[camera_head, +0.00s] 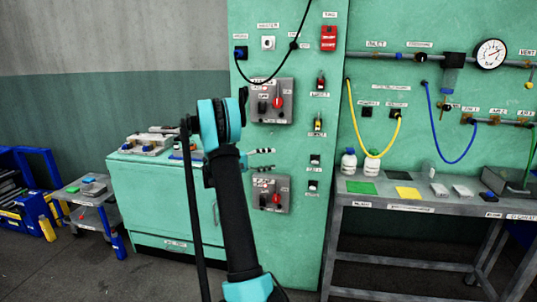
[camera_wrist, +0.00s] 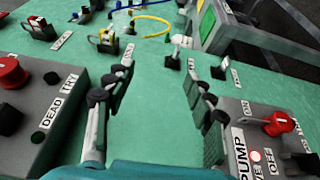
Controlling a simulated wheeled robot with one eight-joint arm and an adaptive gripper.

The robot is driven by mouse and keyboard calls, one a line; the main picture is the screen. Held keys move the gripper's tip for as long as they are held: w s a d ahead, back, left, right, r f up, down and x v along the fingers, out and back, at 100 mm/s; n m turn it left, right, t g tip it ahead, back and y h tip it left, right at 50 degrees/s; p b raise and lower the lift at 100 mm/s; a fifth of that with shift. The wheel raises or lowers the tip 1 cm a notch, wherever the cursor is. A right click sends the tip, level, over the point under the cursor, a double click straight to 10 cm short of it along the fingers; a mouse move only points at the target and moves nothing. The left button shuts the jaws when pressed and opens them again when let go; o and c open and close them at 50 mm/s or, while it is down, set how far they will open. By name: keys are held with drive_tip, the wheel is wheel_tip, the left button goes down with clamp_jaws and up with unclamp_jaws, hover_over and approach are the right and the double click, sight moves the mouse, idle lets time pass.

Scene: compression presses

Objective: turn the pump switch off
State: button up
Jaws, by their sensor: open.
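The pump box is a grey panel with a red knob (camera_wrist: 279,123), a "PUMP" label (camera_wrist: 241,150) and an "OFF" label, at the right of the wrist view. A small pale-red light (camera_wrist: 256,155) and a black part (camera_wrist: 305,164) sit near the knob. In the head view, the pump box appears to be the lower grey box (camera_head: 281,207) on the green panel. My gripper (camera_head: 263,160) is open and empty, pointing right, between the two boxes. In the wrist view, my gripper's fingers (camera_wrist: 160,72) are apart, left of the pump box. The knob's exact setting is unclear.
The upper grey box (camera_head: 285,88) has another red knob; it shows left in the wrist view (camera_wrist: 38,105). Small switches (camera_head: 314,161) line the panel right of the boxes. A grey bench (camera_head: 440,208) stands right. A black cable (camera_head: 277,70) hangs above.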

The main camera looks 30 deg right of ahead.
drive_tip(key=shift+s+a+r, duration=0.2)
drive_tip(key=shift+r, duration=0.45)
drive_tip(key=shift+s+a+r, duration=0.15)
drive_tip(key=shift+s+r, duration=0.05)
drive_tip(key=shift+r, duration=0.45)
drive_tip(key=shift+s+a+r, duration=0.2)
drive_tip(key=shift+r, duration=0.45)
drive_tip(key=shift+a, duration=0.1)
